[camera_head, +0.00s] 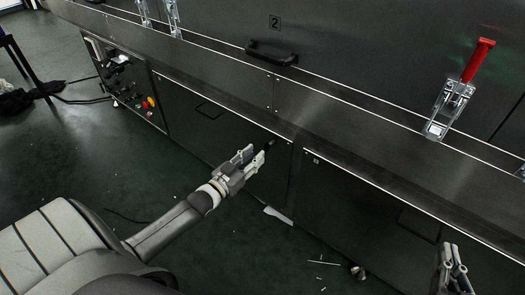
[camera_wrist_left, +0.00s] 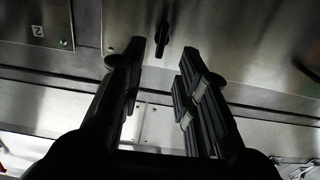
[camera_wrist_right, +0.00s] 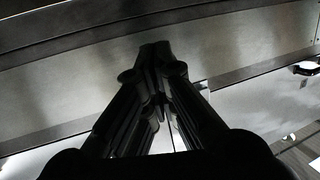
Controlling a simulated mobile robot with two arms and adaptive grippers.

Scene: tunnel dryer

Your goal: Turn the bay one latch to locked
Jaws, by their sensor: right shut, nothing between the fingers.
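A small black latch handle (camera_wrist_left: 162,38) stands out from a metal panel in the left wrist view, and looks upright there. In the head view it shows as a dark shape (camera_head: 270,142) just past the left fingertips. My left gripper (camera_head: 254,155) is open and points at the panel. In the left wrist view its fingertips (camera_wrist_left: 162,52) lie either side of the handle, short of it, with no contact visible. Its locked or unlocked marking cannot be read. My right gripper (camera_head: 454,258) is shut and empty, low at the right; its closed fingers show in the right wrist view (camera_wrist_right: 155,55).
A red-handled toggle clamp (camera_head: 455,95) stands on the ledge at right. A control panel (camera_head: 125,80) is at left. Small white scraps (camera_head: 323,263) lie on the floor.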

